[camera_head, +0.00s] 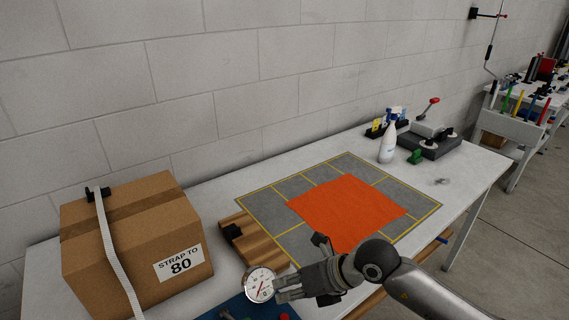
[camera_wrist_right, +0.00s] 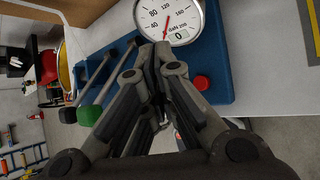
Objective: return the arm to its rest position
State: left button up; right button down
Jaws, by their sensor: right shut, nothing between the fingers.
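My right arm (camera_head: 425,290) reaches in from the lower right in the head view. My right gripper (camera_head: 279,287) is shut and empty at the front of the table. It also shows in the wrist view, with its fingertips (camera_wrist_right: 155,52) together just below the round dial gauge (camera_wrist_right: 170,18). The white-faced gauge (camera_head: 260,285) is right beside the fingertips in the head view; I cannot tell whether they touch. My left gripper is not in view.
A blue tray (camera_wrist_right: 214,62) with green- and black-ended handles and a red knob (camera_wrist_right: 201,83) lies under the gripper. A strapped cardboard box (camera_head: 125,235) stands left. An orange cloth (camera_head: 345,212) lies on the grey mat (camera_head: 292,188). A spray bottle (camera_head: 388,150) stands behind.

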jog(key=s+a+r+m+t+y, duration=0.2)
jog(key=a+r+m+y, duration=0.1)
jog(key=r+y, duration=0.3)
jog(key=s+a+r+m+t+y, duration=0.1)
jog(key=s+a+r+m+y, duration=0.2)
jog(key=r, duration=0.6)
jog(key=w+d+r+m+t+h, duration=0.2)
jog(key=w+d+m+t+h, duration=0.2)
jog(key=d+m+t, duration=0.4)
jog(key=w+d+r+m+t+h, duration=0.2)
jog(key=w+d+m+t+h, duration=0.15)
jog(key=m+t, duration=0.5)
jog(key=d+f+m+g+h, duration=0.5)
jog(key=d+f+m+h, duration=0.6)
jog(key=d+m, duration=0.1)
jog(key=s+d+f+m+g, duration=0.4)
jog(key=s+f+g, duration=0.3)
jog(key=s+f, duration=0.45)
jog(key=s+a+f+g, duration=0.1)
jog(key=s+f+g, duration=0.65)
jog(key=s, duration=0.55)
notch_tip(320, 180, down, 27)
jog(key=s, duration=0.2)
jog(key=s+d+f+g, duration=0.1)
jog(key=s+d+f, duration=0.1)
jog(key=s+f, duration=1.4)
jog(key=shift+d+f+g+y, duration=0.15)
jog(key=shift+d+g+y, duration=0.2)
jog(key=shift+d+g, duration=0.05)
